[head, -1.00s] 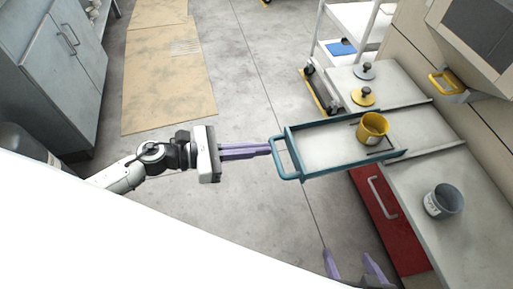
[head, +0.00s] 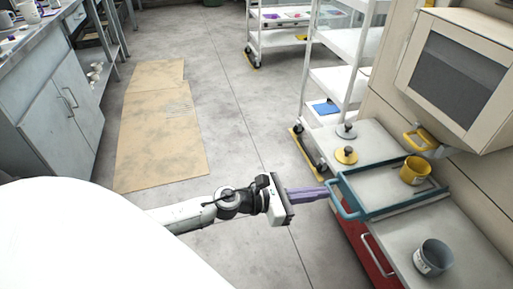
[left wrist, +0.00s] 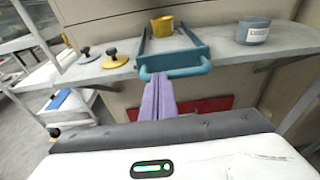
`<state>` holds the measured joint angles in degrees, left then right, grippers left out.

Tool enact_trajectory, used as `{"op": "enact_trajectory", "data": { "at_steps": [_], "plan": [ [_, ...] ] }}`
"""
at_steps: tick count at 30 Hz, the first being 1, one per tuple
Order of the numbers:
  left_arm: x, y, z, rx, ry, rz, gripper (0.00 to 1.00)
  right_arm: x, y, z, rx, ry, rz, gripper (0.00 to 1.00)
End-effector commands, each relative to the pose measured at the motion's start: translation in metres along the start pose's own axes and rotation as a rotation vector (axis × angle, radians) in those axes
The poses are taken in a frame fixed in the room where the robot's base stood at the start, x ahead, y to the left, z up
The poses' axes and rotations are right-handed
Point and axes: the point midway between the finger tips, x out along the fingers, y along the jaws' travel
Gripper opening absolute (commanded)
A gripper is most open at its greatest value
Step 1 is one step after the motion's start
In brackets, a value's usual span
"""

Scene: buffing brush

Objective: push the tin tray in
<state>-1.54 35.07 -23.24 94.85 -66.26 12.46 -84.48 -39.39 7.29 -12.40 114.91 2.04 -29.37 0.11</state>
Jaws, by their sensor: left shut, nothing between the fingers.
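The teal-framed tray (head: 354,203) lies on the grey counter with its looped handle toward my left arm; it also shows in the left wrist view (left wrist: 176,59). Its front end sticks out past the counter's edge. A yellow tin (head: 415,170) stands upright toward the tray's far end and shows in the left wrist view (left wrist: 162,26). My left gripper (head: 325,192) is shut and empty. Its purple fingertips (left wrist: 160,80) are at the tray's handle, apparently touching it. My right gripper is out of view.
A grey labelled tin (head: 432,258) stands on the counter nearer me. Knobbed yellow (head: 345,156) and grey (head: 346,131) discs lie beyond the tray. A white wheeled cart (head: 330,90) stands behind. A red drawer front (head: 360,240) is below the counter. Floor on the left is open.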

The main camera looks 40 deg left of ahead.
Motion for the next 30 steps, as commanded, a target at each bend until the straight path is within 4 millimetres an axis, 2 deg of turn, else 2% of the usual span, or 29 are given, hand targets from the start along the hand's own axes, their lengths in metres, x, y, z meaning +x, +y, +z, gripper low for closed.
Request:
{"op": "enact_trajectory", "data": {
  "at_steps": [6, 20, 26, 29, 30],
  "plan": [
    [0.002, 0.007, 0.001, -0.004, 0.000, 0.019, 0.00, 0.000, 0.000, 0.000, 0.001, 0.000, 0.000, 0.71],
    [0.005, 0.004, 0.003, -0.003, -0.006, 0.014, 0.00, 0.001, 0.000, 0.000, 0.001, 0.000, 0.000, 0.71],
    [-0.010, 0.003, 0.004, 0.001, -0.003, 0.001, 0.00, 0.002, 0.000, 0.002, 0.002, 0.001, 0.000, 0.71],
    [-0.023, 0.002, 0.004, 0.004, -0.001, -0.013, 0.00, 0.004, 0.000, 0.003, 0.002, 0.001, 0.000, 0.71],
    [-0.034, 0.003, 0.001, 0.002, 0.002, -0.011, 0.00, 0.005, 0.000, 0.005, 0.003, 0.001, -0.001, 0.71]
  ]
}}
